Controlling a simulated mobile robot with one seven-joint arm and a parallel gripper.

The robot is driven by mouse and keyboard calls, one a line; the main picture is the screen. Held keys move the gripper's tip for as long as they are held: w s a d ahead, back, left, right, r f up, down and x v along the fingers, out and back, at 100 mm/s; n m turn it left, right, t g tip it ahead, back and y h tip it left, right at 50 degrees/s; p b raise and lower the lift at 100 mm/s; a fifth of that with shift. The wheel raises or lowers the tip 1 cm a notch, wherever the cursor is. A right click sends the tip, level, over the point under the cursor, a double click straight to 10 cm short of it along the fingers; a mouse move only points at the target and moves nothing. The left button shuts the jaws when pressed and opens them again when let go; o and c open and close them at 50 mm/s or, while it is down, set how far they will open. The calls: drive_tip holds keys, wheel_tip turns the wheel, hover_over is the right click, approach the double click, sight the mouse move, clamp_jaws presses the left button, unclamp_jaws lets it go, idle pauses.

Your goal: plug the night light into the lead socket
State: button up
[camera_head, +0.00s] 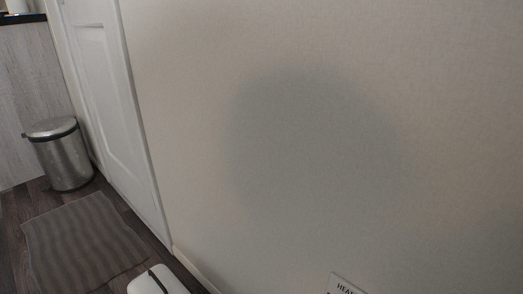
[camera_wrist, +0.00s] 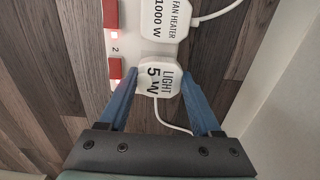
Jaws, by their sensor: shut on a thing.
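In the wrist view my gripper (camera_wrist: 159,76) has its two blue fingers on either side of a white plug (camera_wrist: 160,82) labelled "LIGHT 5 W", and it is shut on it. A white cable runs from this plug down to the right. The plug is at the white socket strip (camera_wrist: 113,47), by the number 2 and a lit red switch (camera_wrist: 115,69). I cannot tell whether its pins are fully in; its underside is hidden. The night light itself is not identifiable. My gripper does not show in the head view.
A white plug (camera_wrist: 163,18) labelled "FAN HEATER 1000 W" sits just beyond the light plug, beside another lit red switch (camera_wrist: 112,14). The head view shows a wall (camera_head: 320,150), a door (camera_head: 110,100), a bin (camera_head: 60,155), a mat (camera_head: 82,245) and a partly visible white object (camera_head: 155,282).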

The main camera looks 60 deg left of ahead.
drive_tip(key=shift+f+b, duration=0.4)
drive_tip(key=shift+f, duration=0.2)
drive_tip(key=o, duration=1.4)
drive_tip(key=shift+r, duration=0.1)
drive_tip(key=shift+o, duration=0.2)
wheel_tip(320, 180, up, 13)
drive_tip(key=p, duration=1)
